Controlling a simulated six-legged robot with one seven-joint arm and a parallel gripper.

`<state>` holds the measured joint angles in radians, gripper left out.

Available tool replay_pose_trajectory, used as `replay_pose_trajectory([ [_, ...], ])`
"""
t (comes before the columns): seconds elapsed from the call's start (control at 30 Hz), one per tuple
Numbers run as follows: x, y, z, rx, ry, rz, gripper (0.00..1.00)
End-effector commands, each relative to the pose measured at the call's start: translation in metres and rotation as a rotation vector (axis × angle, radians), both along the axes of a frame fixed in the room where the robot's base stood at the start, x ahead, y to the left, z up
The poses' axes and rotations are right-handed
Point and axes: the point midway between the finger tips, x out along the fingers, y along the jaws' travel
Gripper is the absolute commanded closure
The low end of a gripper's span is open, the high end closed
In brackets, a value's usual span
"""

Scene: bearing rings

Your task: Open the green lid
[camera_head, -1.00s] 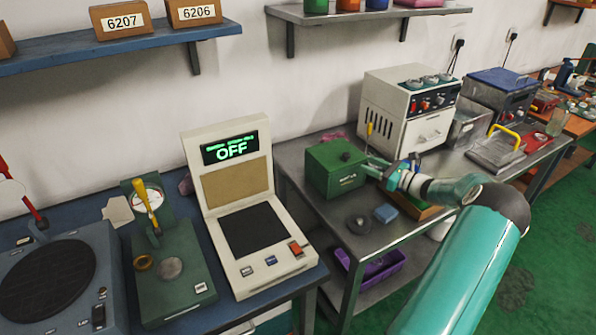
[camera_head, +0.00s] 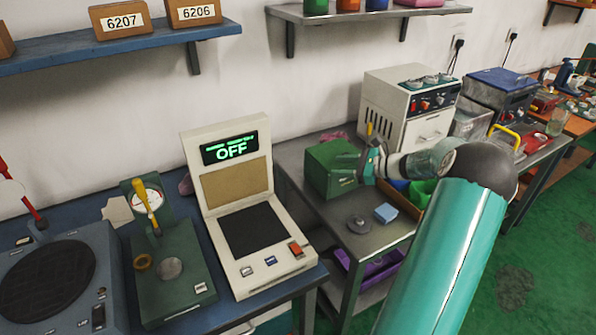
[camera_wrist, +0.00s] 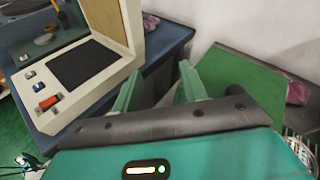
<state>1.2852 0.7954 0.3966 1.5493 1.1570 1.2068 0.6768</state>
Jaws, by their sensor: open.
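A green box with a flat green lid (camera_head: 325,152) stands on the grey metal table, and the lid looks shut. My gripper (camera_head: 350,166) is open at the right side of the box, with its fingers pointing left and overlapping the box in the head view. I cannot tell there whether they touch it. In the wrist view the two green fingers (camera_wrist: 158,84) are spread with nothing between them. A broad green surface, which appears to be the lid (camera_wrist: 245,84), lies just right of the right finger, partly hidden by my gripper body.
A grey round part (camera_head: 359,224) and a blue block (camera_head: 386,213) lie in front of the box. A tray with green and blue bins (camera_head: 420,192) is to the right. A white oven (camera_head: 410,105) stands behind.

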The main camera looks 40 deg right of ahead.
Motion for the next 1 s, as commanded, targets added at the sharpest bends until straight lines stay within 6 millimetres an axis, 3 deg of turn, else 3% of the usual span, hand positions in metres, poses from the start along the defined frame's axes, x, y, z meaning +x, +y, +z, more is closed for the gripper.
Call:
replay_pose_trajectory([
  [0.7,0.015,0.125,0.036,-0.358,0.081,0.317,0.57],
  [1.0,0.011,0.157,0.043,-0.459,0.092,0.405,0.57],
])
